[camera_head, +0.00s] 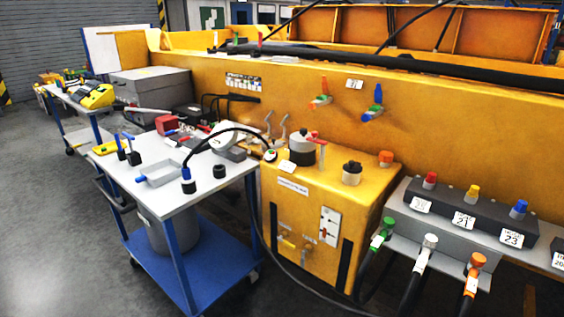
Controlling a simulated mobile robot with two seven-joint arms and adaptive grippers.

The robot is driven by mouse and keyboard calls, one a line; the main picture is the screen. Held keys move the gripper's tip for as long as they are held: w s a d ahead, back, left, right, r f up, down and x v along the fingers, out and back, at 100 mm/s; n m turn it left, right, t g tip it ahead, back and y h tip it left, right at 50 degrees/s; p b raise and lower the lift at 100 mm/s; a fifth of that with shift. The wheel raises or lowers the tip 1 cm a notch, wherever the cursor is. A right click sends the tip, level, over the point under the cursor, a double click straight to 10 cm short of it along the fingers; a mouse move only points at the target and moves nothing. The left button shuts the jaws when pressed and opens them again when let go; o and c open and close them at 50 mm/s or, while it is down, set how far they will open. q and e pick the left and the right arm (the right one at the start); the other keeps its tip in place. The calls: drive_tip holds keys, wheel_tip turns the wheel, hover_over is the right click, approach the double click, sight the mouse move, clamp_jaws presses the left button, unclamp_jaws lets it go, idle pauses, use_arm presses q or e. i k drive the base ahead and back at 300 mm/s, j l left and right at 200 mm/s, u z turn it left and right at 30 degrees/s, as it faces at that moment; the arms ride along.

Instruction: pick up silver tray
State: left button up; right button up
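A small shallow silver-grey tray (160,174) lies on the light top of a blue-framed trolley (213,196), near the trolley's left edge. Neither of my grippers shows in the head view.
A black cylinder (219,171) and a red item (167,124) share the trolley top. A grey bucket (170,236) stands on the blue lower shelf. A yellow machine (330,215) with cables blocks the right. Bare floor (60,230) lies left.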

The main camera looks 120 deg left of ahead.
sight(160, 174)
drive_tip(key=u, duration=4.75)
